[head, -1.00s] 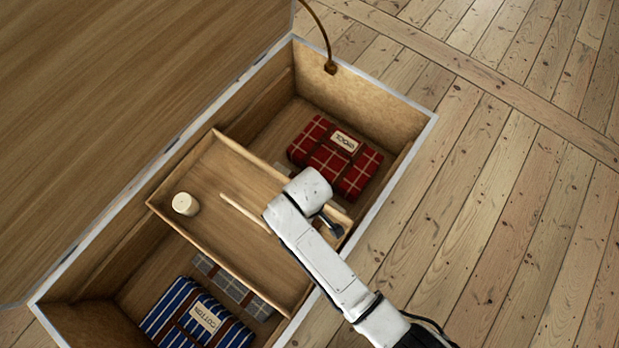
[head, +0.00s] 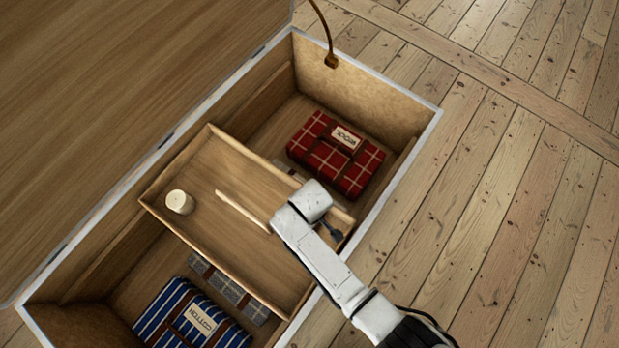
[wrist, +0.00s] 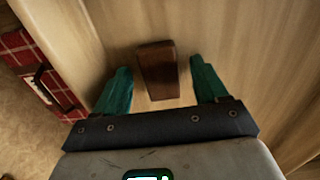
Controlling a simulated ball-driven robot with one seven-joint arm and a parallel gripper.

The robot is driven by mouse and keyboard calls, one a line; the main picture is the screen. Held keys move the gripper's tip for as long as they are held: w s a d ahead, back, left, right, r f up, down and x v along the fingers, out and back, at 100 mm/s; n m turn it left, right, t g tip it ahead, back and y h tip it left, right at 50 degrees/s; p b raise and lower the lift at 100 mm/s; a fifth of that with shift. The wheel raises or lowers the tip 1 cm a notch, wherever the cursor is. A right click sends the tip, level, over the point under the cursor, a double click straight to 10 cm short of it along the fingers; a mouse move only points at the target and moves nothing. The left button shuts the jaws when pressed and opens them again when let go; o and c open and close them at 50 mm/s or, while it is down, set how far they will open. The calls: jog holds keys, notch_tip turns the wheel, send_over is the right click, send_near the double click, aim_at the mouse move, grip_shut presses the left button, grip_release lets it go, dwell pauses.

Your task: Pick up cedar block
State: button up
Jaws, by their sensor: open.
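The cedar block (wrist: 157,78) is a small reddish-brown block, seen in the wrist view on the light wooden floor of the tray (head: 222,165). My gripper (wrist: 160,66) is open, with its two green fingers on either side of the block. Gaps show between the block and both fingers, so it is not gripped. In the head view my arm hides the block, and only a dark part of my gripper shows over the right end of the tray.
The tray sits across an open chest (head: 365,80) and holds a cream cylinder (head: 180,202) and a pale stick (head: 242,210). A red plaid bundle (head: 335,155) lies right of it, a blue striped bundle (head: 190,318) and grey cloth (head: 228,290) below. Floorboards on the right are clear.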

jog(key=c, duration=1.1)
jog(key=shift+r, duration=0.1)
